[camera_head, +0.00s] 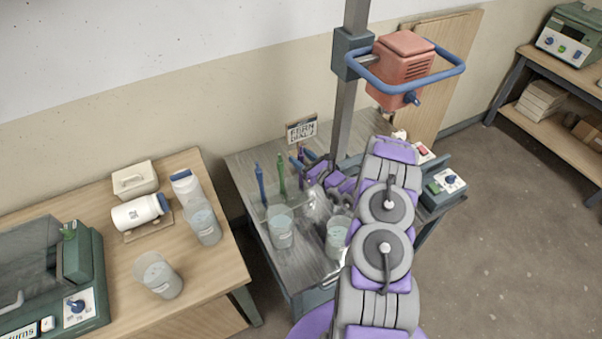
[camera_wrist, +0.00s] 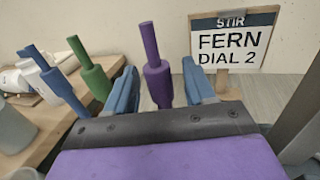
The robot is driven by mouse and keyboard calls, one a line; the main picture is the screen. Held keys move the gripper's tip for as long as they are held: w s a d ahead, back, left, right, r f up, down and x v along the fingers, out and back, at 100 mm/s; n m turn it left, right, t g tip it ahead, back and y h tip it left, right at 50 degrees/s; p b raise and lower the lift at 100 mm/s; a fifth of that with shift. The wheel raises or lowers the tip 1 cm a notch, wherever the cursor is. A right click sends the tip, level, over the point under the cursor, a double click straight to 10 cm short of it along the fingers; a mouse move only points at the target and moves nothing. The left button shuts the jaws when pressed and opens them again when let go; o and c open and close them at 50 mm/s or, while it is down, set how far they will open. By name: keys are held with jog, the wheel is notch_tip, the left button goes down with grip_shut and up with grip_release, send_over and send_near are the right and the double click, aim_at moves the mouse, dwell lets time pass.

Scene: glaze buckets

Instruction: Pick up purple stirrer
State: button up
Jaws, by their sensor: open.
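The purple stirrer (camera_wrist: 158,78) stands upright in the wrist view, between the two blue fingers of my gripper (camera_wrist: 160,92). The jaws are open, with a visible gap on each side of it. Its lower end is hidden behind my gripper body. In the head view the purple stirrer (camera_head: 301,154) shows as a thin upright shape beside my gripper (camera_head: 318,172). A green stirrer (camera_wrist: 92,72) and a blue stirrer (camera_wrist: 55,82) stand to its left; the green one (camera_head: 282,174) and the blue one (camera_head: 260,182) also show in the head view.
A sign (camera_wrist: 233,40) reading "STIR FERN DIAL 2" stands just behind to the right. Buckets (camera_head: 281,228) (camera_head: 338,238) stand on the grey table near my arm. A metal post (camera_head: 349,90) carries a red motor head (camera_head: 403,62). The wooden table (camera_head: 150,245) at left holds more containers.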

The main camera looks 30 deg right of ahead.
jog(key=shift+w, duration=0.15)
jog(key=c, duration=1)
jog(key=shift+r+p, duration=0.65)
jog(key=shift+r, duration=4.6)
notch_tip(320, 180, up, 8)
jog(key=p, duration=0.2)
